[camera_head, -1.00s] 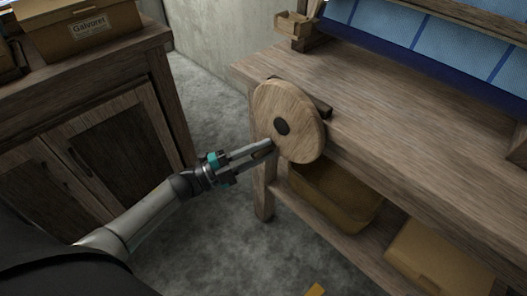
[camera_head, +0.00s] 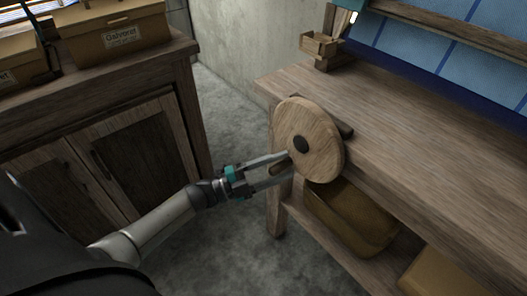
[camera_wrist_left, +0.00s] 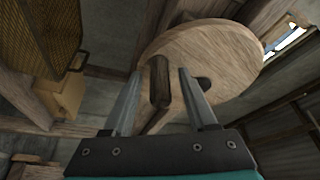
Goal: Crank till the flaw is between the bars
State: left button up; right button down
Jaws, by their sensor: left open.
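The round wooden crank wheel (camera_head: 318,150) with a dark hub is at the left end of the loom bench. Its short wooden handle (camera_wrist_left: 159,82) sticks out towards me. My left gripper (camera_head: 288,165) is open, with one finger on each side of the handle; in the left wrist view a gap shows on both sides of it. The blue cloth (camera_head: 460,65) with darker lines slopes on the loom at the upper right. A wooden bar (camera_head: 455,30) crosses above it. I see no flaw in the visible cloth. My right gripper is out of view.
The loom bench (camera_head: 400,135) has a lower shelf with a box (camera_head: 350,215). A small wooden box (camera_head: 320,45) is fixed at the back. A cabinet (camera_head: 100,90) with labelled boxes stands on the left. Bare floor lies between.

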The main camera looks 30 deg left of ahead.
pick_arm(q)
jog(key=shift+s+a, duration=0.2)
jog(key=shift+s, duration=0.05)
jog(key=p+v, duration=0.1)
jog(key=v, duration=1.3)
jog(key=shift+s+a, duration=0.2)
jog(key=shift+s, duration=0.1)
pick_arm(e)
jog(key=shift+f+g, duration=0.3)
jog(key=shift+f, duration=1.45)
pick_arm(q)
jog(key=shift+w+f, duration=0.1)
jog(key=shift+f, duration=0.05)
